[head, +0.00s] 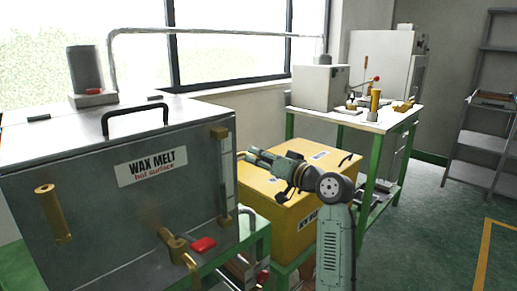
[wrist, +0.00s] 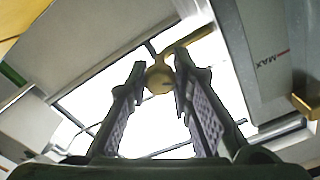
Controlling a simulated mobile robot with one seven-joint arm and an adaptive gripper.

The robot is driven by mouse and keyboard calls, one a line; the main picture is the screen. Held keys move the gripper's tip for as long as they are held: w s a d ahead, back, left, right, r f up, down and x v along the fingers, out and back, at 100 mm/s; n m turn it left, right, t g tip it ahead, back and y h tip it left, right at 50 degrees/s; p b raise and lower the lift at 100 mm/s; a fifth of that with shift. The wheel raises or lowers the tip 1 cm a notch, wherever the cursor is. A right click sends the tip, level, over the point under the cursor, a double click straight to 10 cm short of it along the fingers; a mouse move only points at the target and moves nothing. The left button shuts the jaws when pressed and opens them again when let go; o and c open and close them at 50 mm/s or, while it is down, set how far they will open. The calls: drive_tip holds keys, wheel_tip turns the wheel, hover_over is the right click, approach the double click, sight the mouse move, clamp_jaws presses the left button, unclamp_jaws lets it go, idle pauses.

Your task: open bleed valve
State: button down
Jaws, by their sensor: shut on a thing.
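The wax melt tank (head: 75,180) is a grey metal box at the left of the head view. My gripper (head: 250,155) reaches in from the right, level with the upper part of the tank's right side. In the wrist view my gripper (wrist: 160,82) has its two fingers on either side of a round brass knob (wrist: 160,78), which I take for the bleed valve, and is shut on it. A brass arm (wrist: 200,46) runs from near the knob toward the tank side.
A brass valve with a red handle (head: 203,244) sticks out low on the tank front. A yellow box (head: 270,212) stands below and behind my gripper. A green-framed table (head: 365,120) with a grey machine and brass parts stands behind. Open floor lies at the right.

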drive_tip(key=m+p, duration=0.7)
drive_tip(key=p, duration=0.1)
drive_tip(key=shift+r, duration=0.2)
drive_tip(key=m+p, duration=0.4)
drive_tip(key=shift+f, duration=0.2)
drive_tip(key=shift+d+f+m+p, duration=0.1)
drive_tip(key=shift+m+p, duration=0.25)
drive_tip(key=shift+m, duration=0.05)
drive_tip(key=c, duration=1.4)
unclamp_jaws()
drive_tip(key=v, duration=1.2)
